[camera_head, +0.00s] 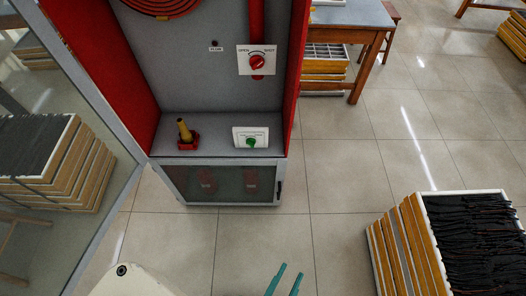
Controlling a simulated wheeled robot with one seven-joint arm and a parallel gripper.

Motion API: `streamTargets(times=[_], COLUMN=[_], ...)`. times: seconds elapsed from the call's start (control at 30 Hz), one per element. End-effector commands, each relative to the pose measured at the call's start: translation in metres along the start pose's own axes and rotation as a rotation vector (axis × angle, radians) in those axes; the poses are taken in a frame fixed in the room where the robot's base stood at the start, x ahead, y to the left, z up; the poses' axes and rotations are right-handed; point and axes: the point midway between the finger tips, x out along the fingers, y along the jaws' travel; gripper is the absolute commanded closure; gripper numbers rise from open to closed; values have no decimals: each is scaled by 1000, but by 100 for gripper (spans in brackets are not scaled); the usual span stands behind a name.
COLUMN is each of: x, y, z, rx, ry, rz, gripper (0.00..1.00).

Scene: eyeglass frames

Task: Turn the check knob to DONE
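A green knob (251,143) sits on a small white plate (240,131) with fine print, at the right of the cabinet's grey shelf. The print is too small to read, so I cannot tell which mark the knob points to. A red knob (258,62) on a white plate marked OPEN and SHUT is on the back wall above it. My gripper (291,270) shows as two teal fingers at the bottom edge, apart and with nothing between them. It is well below and in front of the cabinet, touching nothing.
The red cabinet (299,60) has its glass door (75,110) swung open at the left. A yellow nozzle (184,130) stands in a red holder on the shelf. A crate stack (404,240) of dark frames stands at the lower right. Tiled floor between is clear.

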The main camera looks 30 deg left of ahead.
Motion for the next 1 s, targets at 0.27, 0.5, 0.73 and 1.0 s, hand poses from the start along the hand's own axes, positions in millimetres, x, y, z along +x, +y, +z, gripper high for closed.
streamTargets(times=[0.27, 0.5, 0.73, 1.0], x=[74, 153, 226, 287], y=[-44, -107, -185, -272], z=[53, 86, 97, 90], rx=[-160, -328, -493, -655], ry=[72, 155, 254, 364], rz=[-115, -227, -325, -405], gripper=[71, 71, 71, 71])
